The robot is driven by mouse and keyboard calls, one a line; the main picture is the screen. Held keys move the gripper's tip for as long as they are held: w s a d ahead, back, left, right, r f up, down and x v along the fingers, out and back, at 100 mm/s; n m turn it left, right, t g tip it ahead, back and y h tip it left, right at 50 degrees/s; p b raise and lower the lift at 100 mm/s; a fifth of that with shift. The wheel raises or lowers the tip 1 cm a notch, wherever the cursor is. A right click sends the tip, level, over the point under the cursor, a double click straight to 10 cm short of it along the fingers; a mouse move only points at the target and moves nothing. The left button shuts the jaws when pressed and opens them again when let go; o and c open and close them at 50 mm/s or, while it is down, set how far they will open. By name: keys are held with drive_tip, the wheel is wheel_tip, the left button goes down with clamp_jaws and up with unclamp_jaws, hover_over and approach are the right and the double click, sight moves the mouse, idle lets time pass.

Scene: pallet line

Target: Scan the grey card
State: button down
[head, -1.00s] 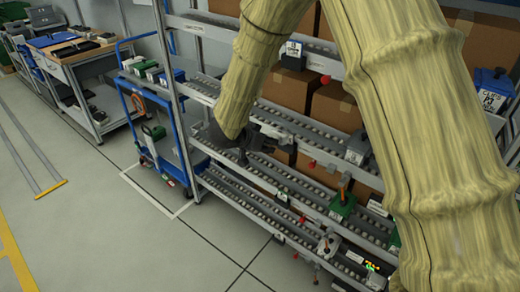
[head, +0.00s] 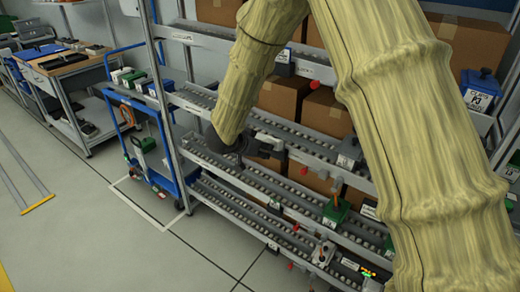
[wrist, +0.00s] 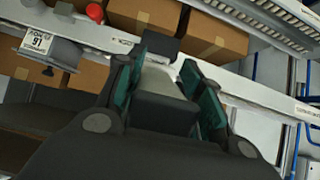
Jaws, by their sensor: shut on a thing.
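My gripper (head: 258,146) is in front of the roller rack, near its middle level. In the wrist view my gripper (wrist: 168,82) is closed on a grey and black device (wrist: 165,108), with a dark finger pad on each side. The device looks like a hand-held scanner, but I cannot be sure. A grey holder with a white label (head: 349,155) sits on the rack, right of my gripper. A grey piece with a white label (wrist: 38,43) shows at the upper left of the wrist view, apart from the fingers. I cannot tell which is the grey card.
The rack carries cardboard boxes (head: 283,97), a green holder (head: 335,210) and a blue bin (head: 481,88). A blue cart (head: 165,165) stands left of the rack, with a workbench (head: 75,65) beyond. The floor (head: 80,220) at the lower left is clear.

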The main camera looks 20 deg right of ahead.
drive_tip(key=shift+w+d+f, duration=0.25)
drive_tip(key=shift+w+d, duration=0.15)
drive_tip(key=shift+d, duration=0.1)
idle(0.8)
drive_tip(key=shift+p, duration=0.75)
idle(3.0)
idle(0.4)
drive_tip(key=shift+s+a+f+p+v, duration=0.1)
drive_tip(key=shift+f+p+v, duration=0.05)
drive_tip(key=shift+p+v, duration=0.55)
drive_tip(key=shift+s+a+f+p+v, duration=0.15)
drive_tip(key=shift+p+v, duration=0.3)
drive_tip(key=shift+v, duration=0.45)
drive_tip(key=shift+a+f+p+v, duration=0.1)
drive_tip(key=shift+f+p+v, duration=0.05)
drive_tip(key=shift+p+v, duration=0.55)
drive_tip(key=shift+s+a+r+p, duration=0.25)
drive_tip(key=shift+s+a+p, duration=0.2)
drive_tip(key=shift+a, duration=0.1)
drive_tip(key=shift+s+a+r+p, duration=0.3)
drive_tip(key=shift+s+a, duration=0.1)
drive_tip(key=shift+a, duration=0.15)
drive_tip(key=shift+d, duration=0.1)
